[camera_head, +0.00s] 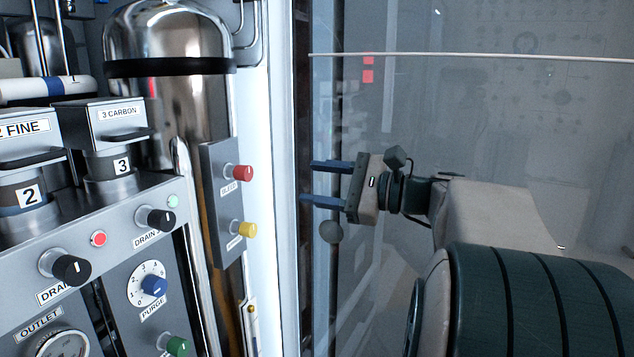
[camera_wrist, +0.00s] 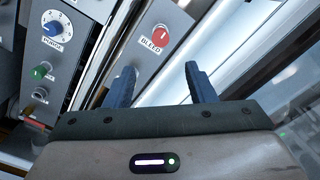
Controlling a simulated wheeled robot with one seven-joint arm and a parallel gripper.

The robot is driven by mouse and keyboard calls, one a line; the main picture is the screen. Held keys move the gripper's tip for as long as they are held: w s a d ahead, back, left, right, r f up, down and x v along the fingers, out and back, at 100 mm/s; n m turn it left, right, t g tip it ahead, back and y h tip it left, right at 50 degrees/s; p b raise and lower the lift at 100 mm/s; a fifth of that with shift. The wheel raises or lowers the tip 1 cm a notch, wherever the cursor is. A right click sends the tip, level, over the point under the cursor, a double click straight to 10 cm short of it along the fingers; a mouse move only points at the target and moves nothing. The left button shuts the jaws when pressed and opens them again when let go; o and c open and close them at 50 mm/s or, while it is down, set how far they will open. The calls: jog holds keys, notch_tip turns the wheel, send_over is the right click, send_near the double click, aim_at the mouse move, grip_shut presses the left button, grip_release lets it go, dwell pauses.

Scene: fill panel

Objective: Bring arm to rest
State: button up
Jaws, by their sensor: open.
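My gripper (camera_head: 325,183) is right of the fill panel in the head view, with its two blue fingers pointing left toward the panel. The fingers are apart with nothing between them. In the wrist view my gripper (camera_wrist: 160,85) shows the same two spread fingers. A red BLEED knob (camera_wrist: 160,36) appears beyond and between the fingertips there, with a visible gap. In the head view the red knob (camera_head: 243,172) sits on a grey plate above a yellow knob (camera_head: 247,230). My arm extends to the lower right.
The panel (camera_head: 100,240) at left carries black drain knobs, a blue PURGE knob (camera_head: 153,285), a green knob (camera_head: 177,346) and a gauge. A steel cylinder (camera_head: 180,110) stands behind. A white frame edge (camera_head: 272,200) borders the panel. A glassy wall (camera_head: 500,110) is behind my arm.

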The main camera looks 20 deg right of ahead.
jog(key=s+a+f+n+g+h+p, duration=0.2)
jog(key=s+a+f+n+g+p, duration=0.1)
jog(key=a+f, duration=0.15)
jog(key=s+a+f+n+g+h+p, duration=0.1)
jog(key=s+a+f+n+g+p, duration=0.25)
jog(key=a, duration=0.25)
jog(key=s+f+n+g+h+p, duration=0.3)
jog(key=s+f+n+h+p, duration=0.3)
jog(key=s+n+h, duration=0.3)
jog(key=s+n+p, duration=0.1)
jog(key=n, duration=0.2)
jog(key=shift+s+f+h, duration=0.15)
jog(key=shift+f+h, duration=0.1)
jog(key=shift+h, duration=0.15)
jog(key=shift+g, duration=0.25)
jog(key=c, duration=0.3)
